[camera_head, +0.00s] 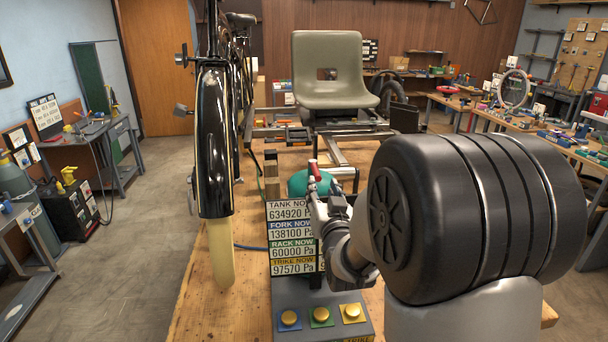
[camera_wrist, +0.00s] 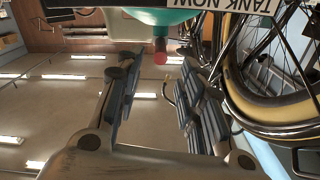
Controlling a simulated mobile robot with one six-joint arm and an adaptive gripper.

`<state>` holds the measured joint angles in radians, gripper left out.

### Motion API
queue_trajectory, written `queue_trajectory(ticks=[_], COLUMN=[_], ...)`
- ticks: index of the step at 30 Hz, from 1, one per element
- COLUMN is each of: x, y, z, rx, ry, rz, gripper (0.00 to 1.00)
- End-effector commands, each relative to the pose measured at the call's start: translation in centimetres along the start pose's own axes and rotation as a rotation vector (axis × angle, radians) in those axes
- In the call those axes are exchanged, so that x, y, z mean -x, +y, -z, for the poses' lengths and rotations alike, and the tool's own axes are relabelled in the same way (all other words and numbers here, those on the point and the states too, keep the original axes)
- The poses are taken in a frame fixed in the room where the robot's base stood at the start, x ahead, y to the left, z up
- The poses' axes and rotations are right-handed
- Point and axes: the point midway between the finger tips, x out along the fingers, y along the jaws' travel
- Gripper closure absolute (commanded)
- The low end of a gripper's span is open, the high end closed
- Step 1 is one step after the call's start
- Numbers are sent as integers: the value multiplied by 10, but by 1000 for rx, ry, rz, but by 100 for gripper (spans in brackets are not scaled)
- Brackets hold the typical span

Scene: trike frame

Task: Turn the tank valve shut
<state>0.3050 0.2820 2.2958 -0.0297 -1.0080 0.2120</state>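The green tank (camera_head: 298,183) stands on the wooden table behind the readout board, partly hidden by the board and my gripper. A red valve handle (camera_head: 315,171) shows at the tank's right side. In the wrist view, which looks upside down, the red handle (camera_wrist: 160,57) sits by the green tank (camera_wrist: 150,20), beyond my fingertips. My gripper (camera_head: 322,190) is close to the handle. Its fingers are spread, with a clear gap between them (camera_wrist: 158,85), and nothing is between the pads. I cannot tell from the head view whether a finger touches the handle.
The readout board (camera_head: 290,237) shows TANK NOW 634920 Pa, with several other pressures below. A box with several yellow buttons (camera_head: 320,314) stands in front. A bicycle with a black fender (camera_head: 213,140) is at left, and a grey seat (camera_head: 333,68) stands behind.

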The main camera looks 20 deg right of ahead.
Motion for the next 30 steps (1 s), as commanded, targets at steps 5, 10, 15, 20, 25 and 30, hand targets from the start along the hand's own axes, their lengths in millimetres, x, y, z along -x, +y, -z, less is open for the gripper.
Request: queue_trajectory(ticks=[5, 10, 15, 20, 25, 30], x=[-39, -67, -81, -84, -84, -84], y=[0, 0, 0, 0, 0, 0], z=[-1, -1, 0, 0, 0, 0], rx=[0, 0, 0, 0, 0, 0], ry=[0, 0, -1, -1, -1, -1], rz=[0, 0, 0, 0, 0, 0], gripper=[64, 64, 64, 64, 64, 75])
